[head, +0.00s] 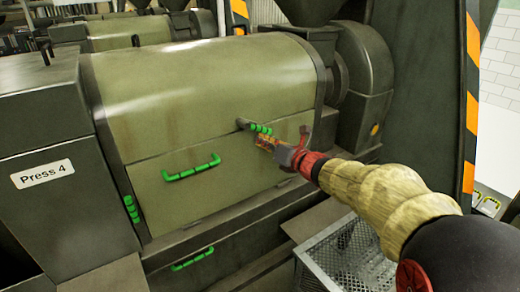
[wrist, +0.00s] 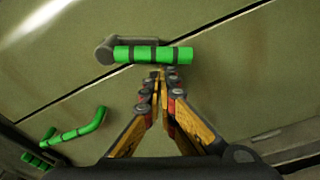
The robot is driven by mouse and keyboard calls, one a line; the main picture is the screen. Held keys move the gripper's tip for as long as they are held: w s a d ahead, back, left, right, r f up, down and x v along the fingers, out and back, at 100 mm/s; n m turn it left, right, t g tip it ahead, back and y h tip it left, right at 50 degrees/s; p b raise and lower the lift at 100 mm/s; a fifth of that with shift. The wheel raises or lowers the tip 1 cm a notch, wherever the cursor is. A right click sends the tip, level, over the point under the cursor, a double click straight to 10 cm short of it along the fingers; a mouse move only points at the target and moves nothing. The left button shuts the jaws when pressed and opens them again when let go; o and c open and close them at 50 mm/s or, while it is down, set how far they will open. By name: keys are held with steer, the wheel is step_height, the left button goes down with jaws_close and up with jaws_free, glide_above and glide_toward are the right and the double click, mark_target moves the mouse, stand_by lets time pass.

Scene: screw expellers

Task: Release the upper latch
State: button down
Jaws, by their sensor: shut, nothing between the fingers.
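The upper latch (head: 260,128) is a green ribbed grip on a grey arm, at the seam between the press's rounded cover and its lower door panel. In the wrist view the latch (wrist: 153,55) lies roughly level across the top middle. My gripper (head: 268,141) is just below the latch in the head view. In the wrist view my gripper (wrist: 158,76) is shut and empty, its fingertips pointing at the green grip from below. I cannot tell whether the tips touch it.
A green handle (head: 191,168) is on the door panel (head: 225,190) left of the gripper. Another green latch (head: 131,209) is at the panel's left edge. A lower green handle (head: 193,259) is beneath. A metal mesh crate (head: 345,258) stands below my arm. A "Press 4" label (head: 42,174) is at left.

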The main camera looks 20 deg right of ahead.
mark_target(265, 132)
steer(key=shift+w+d+r+n+h+b, duration=0.15)
steer(key=shift+d+r+n+b, duration=0.55)
steer(key=shift+b, duration=0.55)
steer(key=shift+w+d+r+n+h+b, duration=0.2)
steer(key=shift+r+n+b, duration=0.3)
steer(key=shift+n+b, duration=0.6)
